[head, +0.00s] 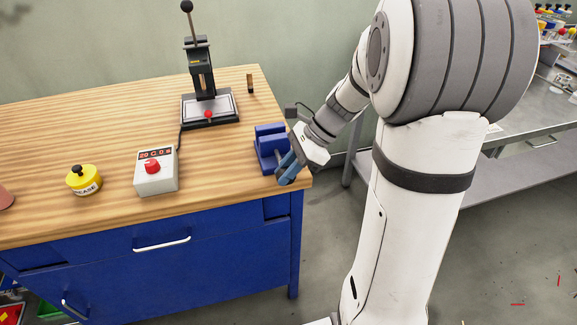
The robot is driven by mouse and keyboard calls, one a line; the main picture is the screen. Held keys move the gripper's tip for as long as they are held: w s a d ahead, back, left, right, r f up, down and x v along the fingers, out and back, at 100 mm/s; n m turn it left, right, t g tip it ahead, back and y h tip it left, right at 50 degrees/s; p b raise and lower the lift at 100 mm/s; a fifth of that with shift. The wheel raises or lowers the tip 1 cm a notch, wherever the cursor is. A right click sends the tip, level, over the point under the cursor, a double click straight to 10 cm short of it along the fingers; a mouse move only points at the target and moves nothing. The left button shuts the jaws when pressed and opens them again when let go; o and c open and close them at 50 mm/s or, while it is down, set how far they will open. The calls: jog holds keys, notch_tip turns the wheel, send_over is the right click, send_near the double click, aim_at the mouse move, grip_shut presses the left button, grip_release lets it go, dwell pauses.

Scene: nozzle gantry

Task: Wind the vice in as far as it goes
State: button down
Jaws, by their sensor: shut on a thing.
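The blue vice (268,137) stands on the wooden workbench, near its right edge. My gripper (286,172) is at the front right of the vice, with its blue fingers low beside the vice's front end. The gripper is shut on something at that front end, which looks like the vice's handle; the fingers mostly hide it. The vice's right side is partly covered by my gripper. The gap between the vice jaws is too small to judge from here.
A small dark upright piece (250,83) stands behind the vice. The bench's right edge lies close to my gripper.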

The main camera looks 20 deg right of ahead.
jog(key=y, duration=0.2)
jog(key=y+p, duration=0.1)
jog(key=y, duration=0.1)
jog(key=shift+d+y, duration=0.4)
jog(key=shift+d+f+y+p, duration=0.15)
jog(key=shift+y+p, duration=0.25)
jog(key=shift+y, duration=0.7)
jog(key=shift+d+y+p, duration=0.1)
jog(key=shift+y+p, duration=0.3)
jog(key=shift+y, duration=0.7)
jog(key=c, duration=1.3)
grip_release()
jog(key=shift+f, duration=0.1)
jog(key=d, duration=0.7)
jog(key=shift+w+d+r, duration=0.1)
jog(key=shift+d+r, duration=0.2)
jog(key=shift+d, duration=0.1)
